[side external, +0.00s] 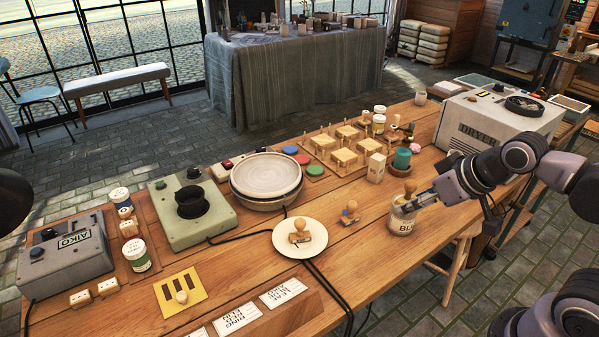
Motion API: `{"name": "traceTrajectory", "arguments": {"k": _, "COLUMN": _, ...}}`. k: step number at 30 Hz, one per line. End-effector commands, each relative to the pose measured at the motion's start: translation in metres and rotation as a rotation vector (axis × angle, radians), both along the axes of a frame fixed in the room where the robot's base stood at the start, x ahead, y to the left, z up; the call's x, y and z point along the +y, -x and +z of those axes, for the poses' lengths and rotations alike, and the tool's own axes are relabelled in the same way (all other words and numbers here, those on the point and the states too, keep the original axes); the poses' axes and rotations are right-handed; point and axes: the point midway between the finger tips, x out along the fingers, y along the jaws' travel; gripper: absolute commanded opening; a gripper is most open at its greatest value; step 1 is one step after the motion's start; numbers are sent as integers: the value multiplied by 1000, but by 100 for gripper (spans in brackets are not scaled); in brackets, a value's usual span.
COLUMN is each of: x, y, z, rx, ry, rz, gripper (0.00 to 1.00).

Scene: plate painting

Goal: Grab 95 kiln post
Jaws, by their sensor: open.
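No number 95 is readable on any piece at this size. A short upright pale block (376,168) stands on the table beside a green cup, and I cannot tell whether it is the kiln post. Small pale upright pieces (366,117) also stand around the square boards, too small to read. My gripper (412,205) is low over the table at the right, pointing left, its fingers open. Its tips are beside or in front of a glass jar (401,224) marked "BL" with a wooden knob on top. I cannot tell whether they touch it.
A white plate (285,250) with a wooden-handled stamp lies left of the jar, another stamp (350,213) between them. Small square boards (343,157) with pegs stand behind. The dryer (470,126) is at the right. Black cables cross the front. Bare wood lies before the jar.

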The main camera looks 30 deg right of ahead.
Motion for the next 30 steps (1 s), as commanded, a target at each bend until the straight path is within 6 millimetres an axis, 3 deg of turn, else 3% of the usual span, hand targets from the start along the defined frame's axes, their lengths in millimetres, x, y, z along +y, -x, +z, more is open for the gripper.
{"name": "traceTrajectory", "arguments": {"k": 13, "x": 0, "y": 0, "z": 0, "rx": 0, "ry": -1, "rz": -1, "gripper": 51}}
{"name": "traceTrajectory", "arguments": {"k": 15, "x": 0, "y": 0, "z": 0, "rx": 0, "ry": -1, "rz": -1, "gripper": 64}}
{"name": "traceTrajectory", "arguments": {"k": 24, "x": 0, "y": -1, "z": 1, "rx": 1, "ry": -2, "rz": -2, "gripper": 64}}
{"name": "traceTrajectory", "arguments": {"k": 30, "x": -7, "y": -20, "z": 18, "rx": 34, "ry": -32, "rz": -68, "gripper": 64}}
